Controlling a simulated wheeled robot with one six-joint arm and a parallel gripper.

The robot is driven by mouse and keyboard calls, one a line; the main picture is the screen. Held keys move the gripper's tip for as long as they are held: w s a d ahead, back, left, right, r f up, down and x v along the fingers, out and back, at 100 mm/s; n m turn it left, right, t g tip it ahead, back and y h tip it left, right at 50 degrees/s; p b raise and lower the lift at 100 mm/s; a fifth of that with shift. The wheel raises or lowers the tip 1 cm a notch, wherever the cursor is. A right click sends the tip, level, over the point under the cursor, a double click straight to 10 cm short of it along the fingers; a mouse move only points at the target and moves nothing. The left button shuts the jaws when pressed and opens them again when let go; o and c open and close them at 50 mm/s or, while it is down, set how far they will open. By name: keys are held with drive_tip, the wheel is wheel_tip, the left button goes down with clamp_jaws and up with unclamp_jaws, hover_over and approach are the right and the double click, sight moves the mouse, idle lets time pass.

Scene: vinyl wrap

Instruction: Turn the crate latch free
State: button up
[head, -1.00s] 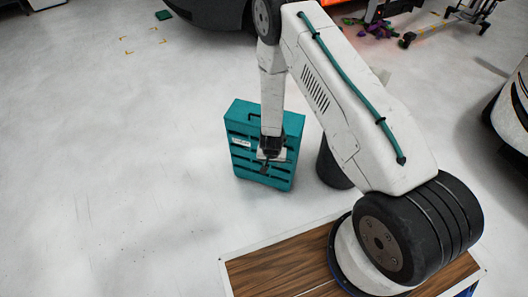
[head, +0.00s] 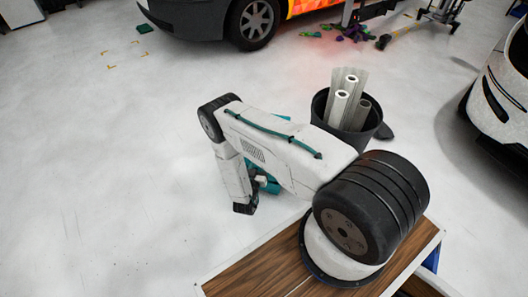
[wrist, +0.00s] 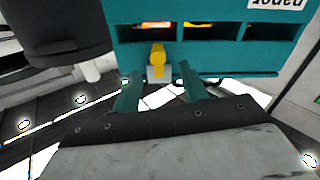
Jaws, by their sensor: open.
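The teal crate (wrist: 220,55) fills the top of the wrist view, with dark slots and a white label whose text is upside down. The yellow latch (wrist: 157,55) sits on a small grey mount at the crate's edge. My gripper (wrist: 158,76) is open, its two teal fingers pointing at the crate. In the picture the latch lies between the fingertips and just beyond them; I cannot tell whether they touch it. In the head view my arm hides most of the crate (head: 268,184), and the latch and fingers cannot be made out.
A dark bin (head: 377,123) holding several pale rolls (head: 340,106) stands right of the crate; it seems to show in the wrist view too (wrist: 65,35). Vehicles (head: 235,18) stand at the back and right. The white floor at left is clear.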

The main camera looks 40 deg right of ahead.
drive_tip(key=x, duration=0.7)
drive_tip(key=shift+d, duration=0.15)
